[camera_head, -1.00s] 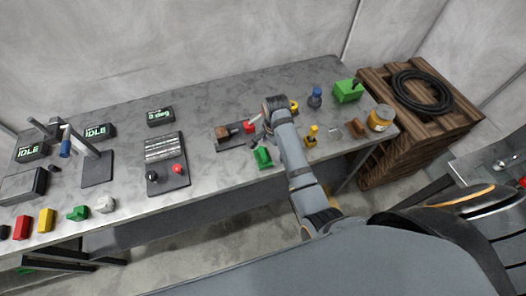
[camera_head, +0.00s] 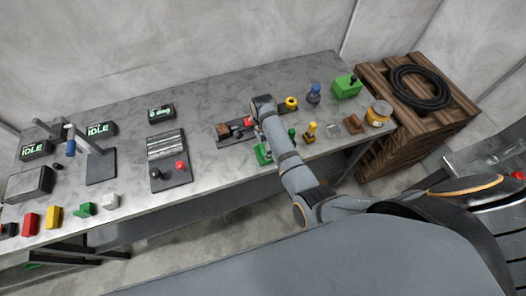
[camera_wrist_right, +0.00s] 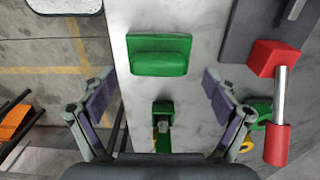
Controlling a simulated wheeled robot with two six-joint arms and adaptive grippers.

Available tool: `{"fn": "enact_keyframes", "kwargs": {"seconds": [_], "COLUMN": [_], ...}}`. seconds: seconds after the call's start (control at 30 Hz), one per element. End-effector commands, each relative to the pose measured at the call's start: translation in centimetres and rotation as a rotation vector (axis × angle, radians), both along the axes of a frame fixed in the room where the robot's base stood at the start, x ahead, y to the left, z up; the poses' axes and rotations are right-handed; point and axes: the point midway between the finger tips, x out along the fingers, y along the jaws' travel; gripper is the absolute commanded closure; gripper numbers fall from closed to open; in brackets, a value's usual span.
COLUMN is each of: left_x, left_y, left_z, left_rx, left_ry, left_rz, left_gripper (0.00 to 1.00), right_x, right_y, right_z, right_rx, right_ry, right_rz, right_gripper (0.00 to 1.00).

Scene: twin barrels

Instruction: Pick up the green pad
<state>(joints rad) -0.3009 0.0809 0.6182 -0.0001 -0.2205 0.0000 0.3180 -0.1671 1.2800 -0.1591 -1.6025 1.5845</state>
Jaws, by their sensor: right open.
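The green pad (camera_head: 264,154) lies near the front edge of the table, partly hidden by my right arm in the head view. In the right wrist view the green pad (camera_wrist_right: 160,54) is a flat block with a raised bar, lying ahead of the fingertips. My right gripper (camera_wrist_right: 155,88) is open and empty, with one finger to each side of the pad's line and a gap to the pad. In the head view my right arm covers most of that gripper. My left gripper is not in view.
A red block with a metal rod and red knob (camera_wrist_right: 278,148) stands right of the pad in the wrist view. A lever panel (camera_head: 170,160) stands to the left.

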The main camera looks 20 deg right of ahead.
Motion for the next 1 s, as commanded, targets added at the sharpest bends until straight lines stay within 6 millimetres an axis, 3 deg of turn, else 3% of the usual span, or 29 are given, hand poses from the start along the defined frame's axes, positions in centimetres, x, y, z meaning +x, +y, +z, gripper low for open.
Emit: {"fn": "enact_keyframes", "kwargs": {"seconds": [0.03, 0.2, 0.43, 0.83, 1.0], "left_x": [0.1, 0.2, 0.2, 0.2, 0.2], "left_y": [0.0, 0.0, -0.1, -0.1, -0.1], "left_z": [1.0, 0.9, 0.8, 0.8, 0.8], "left_rx": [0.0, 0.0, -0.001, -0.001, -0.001], "left_ry": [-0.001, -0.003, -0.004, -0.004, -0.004], "left_rz": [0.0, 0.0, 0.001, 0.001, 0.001], "left_gripper": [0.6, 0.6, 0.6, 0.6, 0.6], "right_x": [-0.3, -0.2, -0.2, -0.2, -0.2], "right_y": [0.0, 0.0, 0.0, 0.0, 0.0], "right_z": [-0.4, -2.6, -2.8, -2.8, -2.8], "right_rx": [-0.001, 0.0, 0.001, 0.001, 0.001], "right_ry": [0.005, 0.0, -0.001, -0.001, -0.001], "right_rz": [0.001, 0.0, 0.0, 0.0, 0.0], "right_gripper": [0.11, 0.11, 0.13, 0.67, 0.7]}}
